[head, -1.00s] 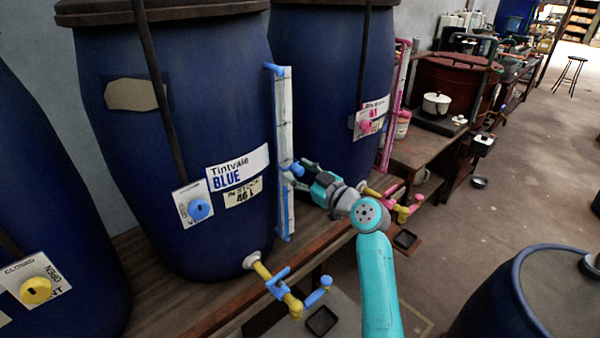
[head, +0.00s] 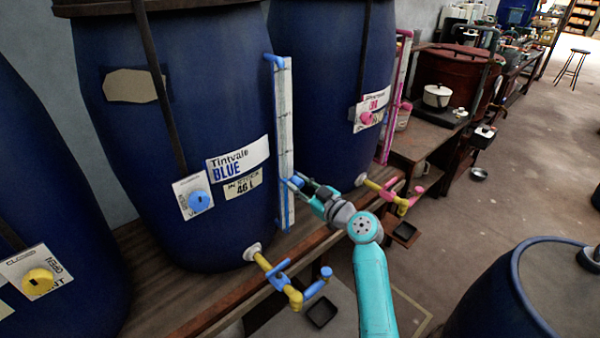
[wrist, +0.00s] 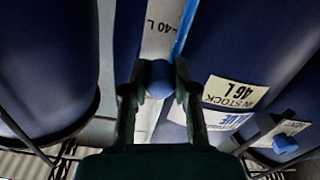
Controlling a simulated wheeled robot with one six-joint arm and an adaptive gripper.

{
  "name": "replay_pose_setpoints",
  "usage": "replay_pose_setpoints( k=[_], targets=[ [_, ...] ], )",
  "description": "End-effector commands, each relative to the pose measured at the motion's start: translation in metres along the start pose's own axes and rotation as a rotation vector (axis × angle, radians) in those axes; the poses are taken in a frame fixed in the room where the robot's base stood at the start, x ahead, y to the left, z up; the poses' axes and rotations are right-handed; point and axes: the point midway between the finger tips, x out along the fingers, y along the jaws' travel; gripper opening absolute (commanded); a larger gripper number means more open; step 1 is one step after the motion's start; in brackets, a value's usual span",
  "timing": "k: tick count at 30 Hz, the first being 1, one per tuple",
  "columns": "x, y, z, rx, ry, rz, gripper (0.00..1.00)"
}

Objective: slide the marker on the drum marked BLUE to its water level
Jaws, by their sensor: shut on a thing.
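The drum marked BLUE (head: 180,110) is a large dark blue barrel on a wooden bench. A label (head: 242,187) below its name reads 46 L in stock. A pale upright gauge strip (head: 284,130) runs along its right side. My gripper (head: 298,184) is at the lower part of this strip, shut on the blue marker. In the wrist view the rounded blue marker (wrist: 159,78) sits between my two fingertips. A "40 L" mark (wrist: 163,27) shows on the strip above it in that picture. I cannot make out the water level in the gauge.
A blue and yellow tap (head: 285,282) juts out below the drum, near my arm. A second drum (head: 325,90) with a pink-marked gauge (head: 393,95) stands to the right. Another drum (head: 45,190) is at the left. A blue barrel (head: 530,300) stands on the floor at right.

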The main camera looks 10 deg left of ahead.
Motion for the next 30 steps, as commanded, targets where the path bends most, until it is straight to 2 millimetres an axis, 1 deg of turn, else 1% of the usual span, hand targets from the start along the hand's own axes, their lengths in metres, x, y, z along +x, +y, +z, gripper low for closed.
replay_pose_setpoints(
  k=[2,9,10,11,12,23,26,30],
  targets=[
    [0.0,-0.001,0.003,0.0,-0.001,0.0,0.0],
    [0.0,-0.001,0.002,-0.001,-0.001,0.0,0.0],
    [0.0,-0.001,0.002,-0.001,-0.001,0.0,0.35],
    [0.0,-0.001,0.002,-0.001,0.0,0.0,0.43],
    [0.0,-0.001,0.002,-0.001,0.0,0.0,0.53],
    [-0.002,0.0,0.002,-0.001,0.0,0.001,0.53],
    [-0.011,0.001,0.002,-0.002,0.0,0.002,0.53],
    [-0.034,0.0,0.003,-0.001,-0.001,0.002,0.53]
  ],
)
